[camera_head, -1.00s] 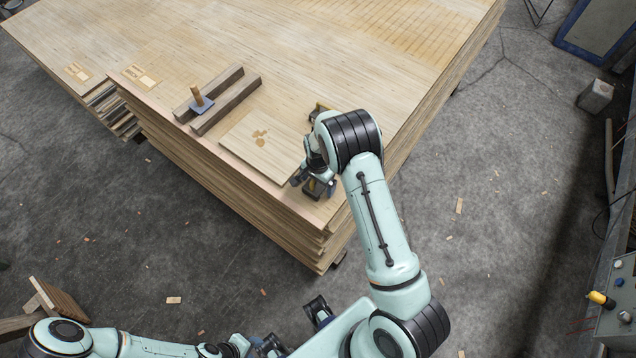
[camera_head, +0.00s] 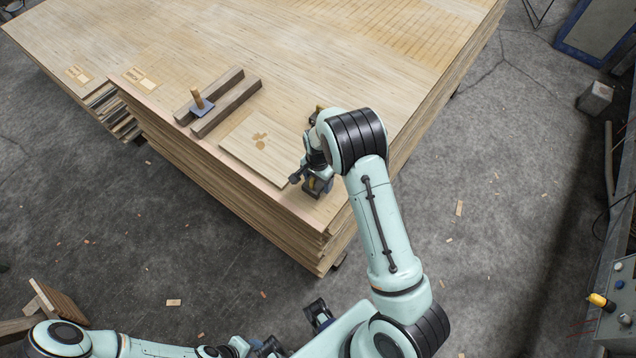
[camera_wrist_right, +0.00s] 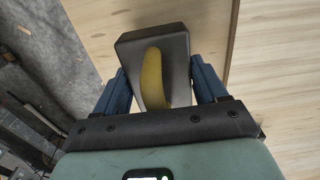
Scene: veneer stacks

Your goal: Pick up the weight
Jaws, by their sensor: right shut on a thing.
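The weight is a dark grey block with a yellow handle. In the right wrist view the weight (camera_wrist_right: 178,45) sits between the two blue fingers of my right gripper (camera_wrist_right: 163,92), which is shut on it. In the head view the right gripper (camera_head: 316,184) is over the near corner of the veneer stack (camera_head: 230,186), and the weight is mostly hidden by gripper and arm. I cannot tell whether the weight touches the stack top. My left gripper (camera_head: 268,347) is low at the bottom edge, partly cut off, away from the stack; its opening is unclear.
A square veneer sheet (camera_head: 256,146) with a dark mark lies left of the right gripper. Two dark wooden bars (camera_head: 227,108) and a wooden-handled tool (camera_head: 199,101) lie beyond it.

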